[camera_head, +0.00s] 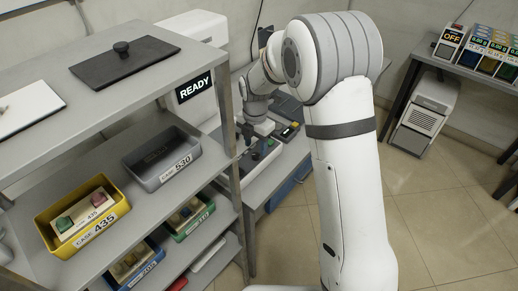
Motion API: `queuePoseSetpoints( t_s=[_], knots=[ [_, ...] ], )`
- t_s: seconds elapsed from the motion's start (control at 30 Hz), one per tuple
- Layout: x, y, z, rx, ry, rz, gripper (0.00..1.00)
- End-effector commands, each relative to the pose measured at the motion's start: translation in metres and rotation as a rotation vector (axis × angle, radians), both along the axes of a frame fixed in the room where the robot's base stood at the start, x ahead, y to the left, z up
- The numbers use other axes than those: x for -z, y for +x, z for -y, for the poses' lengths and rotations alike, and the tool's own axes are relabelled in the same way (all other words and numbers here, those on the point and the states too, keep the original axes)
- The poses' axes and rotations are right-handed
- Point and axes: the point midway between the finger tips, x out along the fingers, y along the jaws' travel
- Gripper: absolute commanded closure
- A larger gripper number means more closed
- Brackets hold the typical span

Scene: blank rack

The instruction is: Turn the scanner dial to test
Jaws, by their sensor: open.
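The scanner is probably the white machine (193,58) at the back, with a black READY display (194,88) on its front. A control panel (262,162) lies on the low bench beside it, with a green button (255,157) and small dark parts. I cannot tell which of these is the dial or where it points. My gripper (247,138) is small and dark in this view, pointing down over the left end of the panel. It is open with nothing visible in it. I cannot tell whether it touches anything. My arm hides part of the bench behind it.
A grey rack stands at left, holding a yellow case bin (60,241), a grey bin (165,176), a green bin (188,230) and a blue bin (135,272). A black plate with a knob (122,62) lies on top. At right, a table holds several labelled boxes (470,50).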

Motion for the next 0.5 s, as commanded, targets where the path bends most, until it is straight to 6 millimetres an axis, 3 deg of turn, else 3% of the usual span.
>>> queuePoseSetpoints(
  t_s=[0.2, 0.5],
  knots=[
    [0.028, -0.001, 0.000, 0.001, 0.000, -0.001, 0.53],
    [0.036, -0.001, -0.001, 0.001, 0.001, 0.001, 0.53]
  ],
)
